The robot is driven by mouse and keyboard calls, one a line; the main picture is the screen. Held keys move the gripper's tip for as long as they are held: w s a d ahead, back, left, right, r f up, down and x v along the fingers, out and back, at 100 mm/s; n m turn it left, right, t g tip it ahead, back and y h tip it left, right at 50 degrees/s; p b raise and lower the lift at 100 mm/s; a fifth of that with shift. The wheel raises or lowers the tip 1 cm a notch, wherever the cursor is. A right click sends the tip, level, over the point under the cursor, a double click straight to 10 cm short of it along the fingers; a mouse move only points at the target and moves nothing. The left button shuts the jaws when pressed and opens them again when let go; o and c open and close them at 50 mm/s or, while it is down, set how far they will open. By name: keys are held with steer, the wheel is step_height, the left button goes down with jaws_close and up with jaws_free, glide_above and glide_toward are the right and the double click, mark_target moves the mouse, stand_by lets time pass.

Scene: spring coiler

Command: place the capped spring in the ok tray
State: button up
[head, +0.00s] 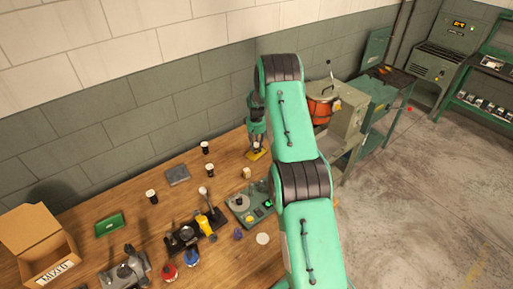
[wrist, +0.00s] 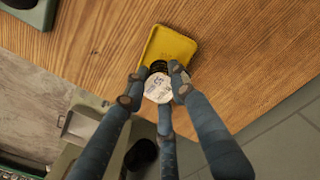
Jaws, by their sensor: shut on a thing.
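My gripper (wrist: 155,88) is shut on the capped spring (wrist: 158,90), which has a pale round top with dark marks and dark coils. A small yellow tray (wrist: 168,43) lies on the bench just beyond it in the wrist view, and the coils overlap its near end. I cannot tell whether the spring touches the tray. In the head view my gripper (head: 256,142) is above the yellow tray (head: 254,156) near the wall; the spring is hard to make out there. A green tray (head: 110,225) lies at the left. I read no label on either tray.
Several dark, white-topped pieces (head: 205,147) stand on the wooden bench, with a grey flat block (head: 178,176) among them. A green fixture (head: 250,205), a yellow-handled tool (head: 205,222) and an open MIXED box (head: 40,245) are nearer. Machines stand beyond the bench's right end.

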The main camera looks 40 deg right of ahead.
mark_target(256, 145)
steer(key=shift+f, duration=0.3)
steer(key=shift+f, duration=0.15)
steer(key=o, duration=1)
steer(key=shift+r, duration=6.15)
